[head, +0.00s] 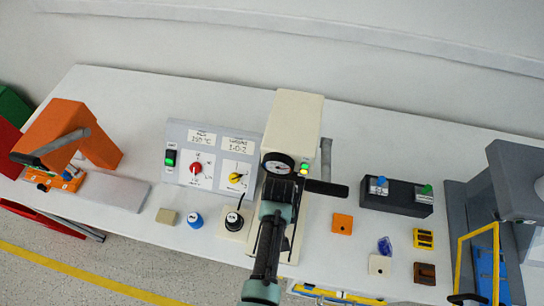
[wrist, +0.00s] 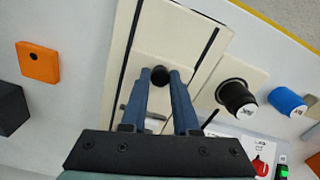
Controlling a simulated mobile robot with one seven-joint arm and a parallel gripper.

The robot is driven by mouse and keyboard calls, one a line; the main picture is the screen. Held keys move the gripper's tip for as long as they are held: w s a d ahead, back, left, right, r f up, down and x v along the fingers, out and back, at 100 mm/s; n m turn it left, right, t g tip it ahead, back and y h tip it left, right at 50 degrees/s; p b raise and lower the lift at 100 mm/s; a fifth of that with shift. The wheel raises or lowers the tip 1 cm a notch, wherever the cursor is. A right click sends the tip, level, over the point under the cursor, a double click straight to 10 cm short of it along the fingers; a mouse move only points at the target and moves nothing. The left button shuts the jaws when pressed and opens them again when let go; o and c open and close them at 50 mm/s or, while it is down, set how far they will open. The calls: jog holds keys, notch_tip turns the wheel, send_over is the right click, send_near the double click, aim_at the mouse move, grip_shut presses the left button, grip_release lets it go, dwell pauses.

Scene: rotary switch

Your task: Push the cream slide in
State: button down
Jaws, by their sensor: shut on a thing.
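The cream slide (wrist: 142,62) shows in the wrist view as a flat plate between two long dark grooves, with a round black knob (wrist: 160,74) standing on it. My gripper (wrist: 160,80) has its two blue fingers closed on either side of the knob. In the head view the cream machine (head: 293,120) with a round dial and a green light stands at the middle of the table. My arm covers most of the slide there, and the fingertips are hidden.
A control panel (head: 212,160) stands left of the machine. A black round knob (wrist: 234,95) on a cream base and a blue knob (wrist: 286,101) sit close beside the slide. An orange block (head: 342,224) lies to the right. A black box (head: 397,197) with levers stands farther right.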

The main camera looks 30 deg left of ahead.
jog(key=shift+w+a+f+b, duration=0.1)
jog(key=shift+w+a+b, duration=0.15)
jog(key=shift+w, duration=0.35)
jog(key=shift+w+a+f+b, duration=0.1)
jog(key=shift+w+b, duration=0.15)
jog(key=shift+w, duration=0.35)
jog(key=shift+w+r, duration=0.2)
jog(key=shift+r, duration=0.05)
jog(key=c, duration=0.7)
grip_release()
jog(key=shift+w+a, duration=0.1)
jog(key=shift+w, duration=0.05)
jog(key=shift+o, duration=0.2)
jog(key=shift+s, duration=0.2)
